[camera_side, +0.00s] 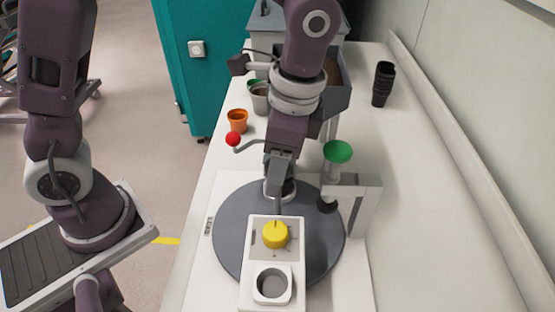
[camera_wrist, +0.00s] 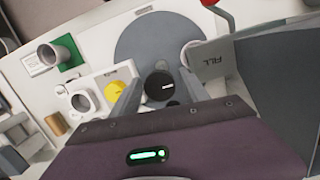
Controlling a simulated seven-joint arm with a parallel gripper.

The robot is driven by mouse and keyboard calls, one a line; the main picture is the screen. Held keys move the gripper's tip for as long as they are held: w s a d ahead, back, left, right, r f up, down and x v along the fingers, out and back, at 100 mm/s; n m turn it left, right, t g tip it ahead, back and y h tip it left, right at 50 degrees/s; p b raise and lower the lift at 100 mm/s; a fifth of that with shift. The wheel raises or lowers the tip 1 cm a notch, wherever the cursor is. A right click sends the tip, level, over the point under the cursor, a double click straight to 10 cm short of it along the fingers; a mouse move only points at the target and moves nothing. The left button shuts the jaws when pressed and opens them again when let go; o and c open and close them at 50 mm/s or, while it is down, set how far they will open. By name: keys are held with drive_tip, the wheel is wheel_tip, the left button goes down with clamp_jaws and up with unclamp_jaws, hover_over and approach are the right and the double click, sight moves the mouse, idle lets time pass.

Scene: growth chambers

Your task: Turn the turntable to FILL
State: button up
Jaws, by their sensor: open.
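The turntable is a flat dark grey disc (camera_side: 228,243) on the white bench. It also shows in the wrist view (camera_wrist: 140,40). My gripper (camera_side: 277,208) points down over the disc in the side view. In the wrist view my gripper (camera_wrist: 158,90) has its fingers apart, with a black round cap (camera_wrist: 160,86) showing between them. I cannot tell whether the fingers touch the cap. A grey plate marked FILL (camera_wrist: 211,60) is to the right of the fingers in the wrist view. A lever with a red ball (camera_side: 233,139) is behind the disc.
A white box with a yellow knob (camera_side: 275,235) and a ring-shaped holder (camera_side: 272,284) stands at the disc's front. A grey post with a green disc (camera_side: 338,152) stands at its right. An orange pot (camera_side: 237,121) and black stacked cups (camera_side: 383,84) are farther back. The right bench is clear.

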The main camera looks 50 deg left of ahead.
drive_tip(key=shift+r, duration=3.5)
drive_tip(key=o, duration=1)
drive_tip(key=a+r+t, duration=0.1)
drive_tip(key=a+r, duration=0.1)
drive_tip(key=r, duration=0.1)
drive_tip(key=w+a+r+h, duration=0.1)
drive_tip(key=a+r, duration=0.2)
drive_tip(key=r, duration=0.1)
drive_tip(key=a+r+n+t, duration=0.1)
drive_tip(key=a+r, duration=0.2)
drive_tip(key=shift+w+a+r+t, duration=0.15)
drive_tip(key=shift+w+r+t, duration=0.05)
drive_tip(key=shift+w+t, duration=0.1)
drive_tip(key=shift+o, duration=0.2)
drive_tip(key=s+a+r+t+h, duration=0.2)
drive_tip(key=s+a+r+t, duration=0.1)
drive_tip(key=a+r, duration=0.55)
drive_tip(key=x, duration=0.9)
drive_tip(key=shift+d+f+n, duration=0.3)
drive_tip(key=shift+d+f, duration=0.05)
drive_tip(key=shift+f, duration=0.05)
drive_tip(key=shift+s, duration=0.1)
